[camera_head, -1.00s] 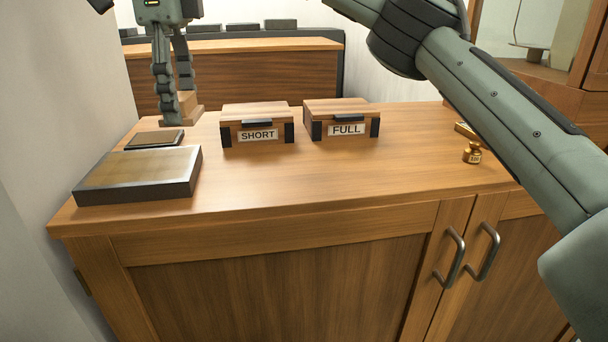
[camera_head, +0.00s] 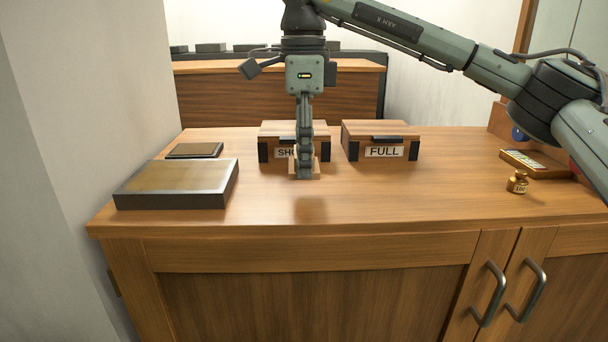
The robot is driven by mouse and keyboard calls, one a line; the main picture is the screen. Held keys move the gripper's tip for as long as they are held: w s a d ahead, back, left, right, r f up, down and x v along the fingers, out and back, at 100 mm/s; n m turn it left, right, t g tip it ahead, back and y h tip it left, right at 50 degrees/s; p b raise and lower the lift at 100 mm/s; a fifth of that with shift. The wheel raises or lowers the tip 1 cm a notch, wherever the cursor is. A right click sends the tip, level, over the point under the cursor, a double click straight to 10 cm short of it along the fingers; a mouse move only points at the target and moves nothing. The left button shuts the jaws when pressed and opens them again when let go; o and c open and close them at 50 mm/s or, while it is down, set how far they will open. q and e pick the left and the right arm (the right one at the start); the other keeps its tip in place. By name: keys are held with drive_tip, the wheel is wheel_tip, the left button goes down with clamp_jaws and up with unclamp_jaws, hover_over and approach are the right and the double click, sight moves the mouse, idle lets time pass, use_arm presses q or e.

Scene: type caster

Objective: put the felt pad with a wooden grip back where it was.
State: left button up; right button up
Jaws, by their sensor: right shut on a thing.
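My right gripper (camera_head: 305,172) hangs pointing down over the counter, in front of the box labelled SHORT. It is shut on a pale wooden piece, which I take to be the felt pad with a wooden grip (camera_head: 317,171). Only its edges show around the fingers, and its felt underside is hidden. A soft dark patch lies on the counter just below it; I cannot tell whether it touches the wood. My left gripper is not in view.
The SHORT box (camera_head: 281,130) and FULL box (camera_head: 380,136) stand behind. A large dark-edged slab (camera_head: 178,198) and a small dark plate (camera_head: 195,150) lie left. A brass weight (camera_head: 517,182) and a tray (camera_head: 537,164) are right. The front middle counter (camera_head: 380,195) is clear.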

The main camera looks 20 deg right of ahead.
sight(304, 193)
wheel_tip(304, 193, down, 3)
drive_tip(key=shift+f, duration=0.45)
drive_tip(key=shift+f, duration=0.2)
drive_tip(key=o, duration=1.1)
